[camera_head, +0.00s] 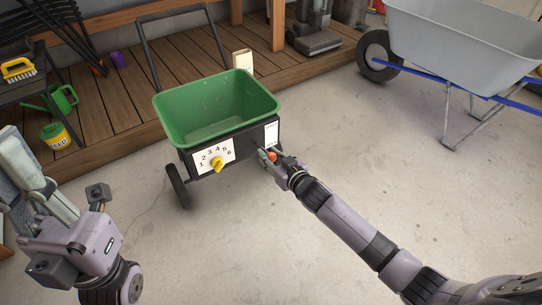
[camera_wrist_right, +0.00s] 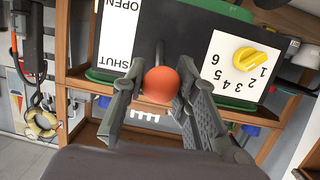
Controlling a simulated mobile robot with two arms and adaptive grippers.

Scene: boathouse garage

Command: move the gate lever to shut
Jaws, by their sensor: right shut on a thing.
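The green spreader (camera_head: 215,104) stands on the concrete floor, with a black front panel. The gate lever has a round orange-red knob (camera_wrist_right: 162,82). Beside it is a white plate (camera_wrist_right: 116,42) marked OPEN at one end and SHUT at the other. In the right wrist view the lever's stem is nearer the SHUT word. My right gripper (camera_head: 274,158) is shut on the knob, one finger on each side; the wrist view shows this grip (camera_wrist_right: 158,92). My left gripper (camera_head: 38,178) is at the left edge, away from the spreader; its jaw opening is unclear.
A yellow dial (camera_head: 217,164) on a numbered plate is on the same panel, left of the lever. A grey wheelbarrow (camera_head: 470,45) stands at the right. A wooden deck (camera_head: 105,105) lies behind the spreader. The floor in front is clear.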

